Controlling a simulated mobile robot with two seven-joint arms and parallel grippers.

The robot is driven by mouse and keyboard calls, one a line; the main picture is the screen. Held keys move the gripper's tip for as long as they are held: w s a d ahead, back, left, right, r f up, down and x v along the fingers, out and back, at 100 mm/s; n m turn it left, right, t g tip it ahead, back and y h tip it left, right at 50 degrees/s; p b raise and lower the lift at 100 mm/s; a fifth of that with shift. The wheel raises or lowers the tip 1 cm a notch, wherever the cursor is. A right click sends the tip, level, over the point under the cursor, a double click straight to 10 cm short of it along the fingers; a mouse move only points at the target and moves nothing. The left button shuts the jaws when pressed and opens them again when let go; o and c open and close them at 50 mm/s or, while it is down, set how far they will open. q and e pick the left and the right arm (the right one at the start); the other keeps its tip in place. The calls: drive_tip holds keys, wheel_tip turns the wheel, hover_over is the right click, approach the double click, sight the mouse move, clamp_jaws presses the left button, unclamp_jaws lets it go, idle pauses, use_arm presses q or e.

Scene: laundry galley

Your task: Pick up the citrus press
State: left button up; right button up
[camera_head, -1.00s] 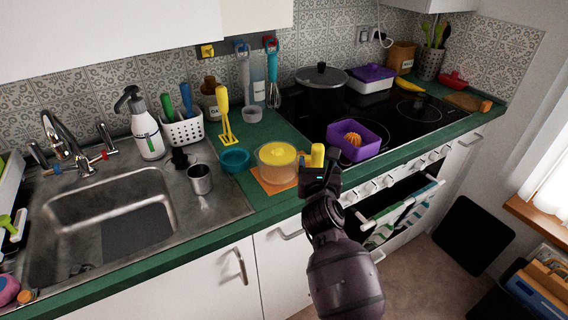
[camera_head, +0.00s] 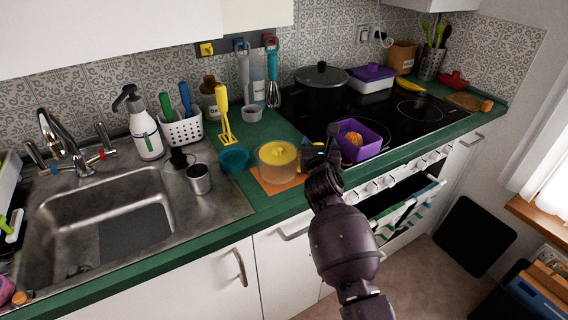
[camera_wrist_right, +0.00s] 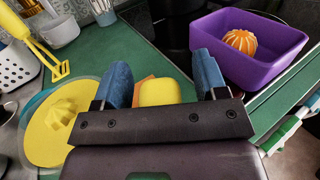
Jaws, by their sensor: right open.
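The citrus press (camera_head: 277,158), with a yellow top and ridged cone over a clear bowl, stands on an orange mat (camera_head: 272,187) at the counter's front. Its yellow top (camera_wrist_right: 48,135) shows at the left in the right wrist view. A yellow block-like part (camera_wrist_right: 160,92) appears between my right gripper's two blue fingers; whether it joins the press is hidden. My right gripper (camera_head: 321,148) is open, just right of the press in the head view. The fingers (camera_wrist_right: 161,70) show a gap on both sides of the yellow part. My left gripper is not in view.
A purple bin (camera_head: 371,132) with an orange fruit (camera_head: 353,139) stands close right of the gripper, on the hob. A teal bowl (camera_head: 234,159) sits left of the press. A yellow masher (camera_head: 223,112) is behind it. A metal cup (camera_head: 198,179) stands by the sink.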

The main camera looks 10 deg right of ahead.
drive_tip(key=c, duration=0.9)
clamp_jaws()
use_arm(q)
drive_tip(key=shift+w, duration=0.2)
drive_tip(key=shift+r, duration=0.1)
use_arm(e)
drive_tip(key=shift+r, duration=0.1)
use_arm(q)
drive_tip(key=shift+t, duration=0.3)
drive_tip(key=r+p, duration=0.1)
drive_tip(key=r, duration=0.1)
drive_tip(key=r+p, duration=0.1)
drive_tip(key=p, duration=0.1)
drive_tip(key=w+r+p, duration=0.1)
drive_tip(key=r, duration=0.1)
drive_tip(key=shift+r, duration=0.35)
use_arm(e)
wheel_tip(320, 180, up, 20)
